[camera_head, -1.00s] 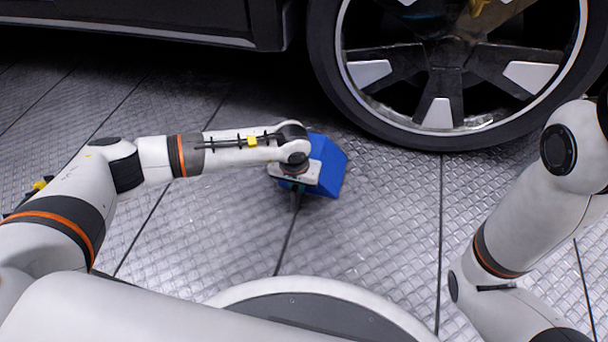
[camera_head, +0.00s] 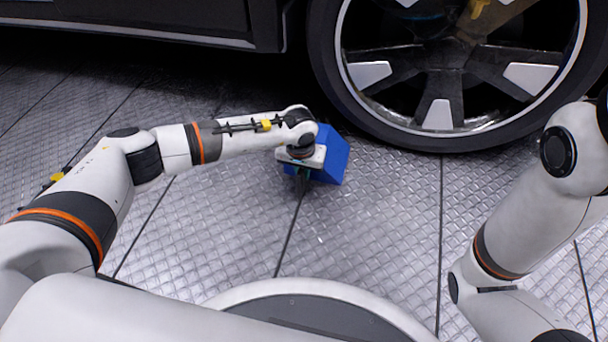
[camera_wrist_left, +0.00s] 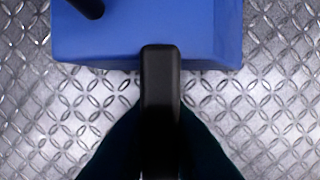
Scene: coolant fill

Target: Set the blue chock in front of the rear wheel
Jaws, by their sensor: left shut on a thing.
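The blue chock (camera_head: 334,158) is just left of and below the rear wheel (camera_head: 438,113) in the head view, with a narrow gap to the tyre in the picture. My left gripper (camera_head: 302,178) is shut on the chock at its near left side, and my wrist hides part of it. In the left wrist view the chock (camera_wrist_left: 200,30) fills the top, with a dark finger (camera_wrist_left: 160,95) overlapping its edge. I cannot tell whether the chock touches the floor. My right arm shows at the right, but its gripper is out of view.
The dark car body (camera_head: 140,22) with its sill runs along the top left. The metal tread-plate floor (camera_head: 370,230) is clear between the arms and in front of the wheel.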

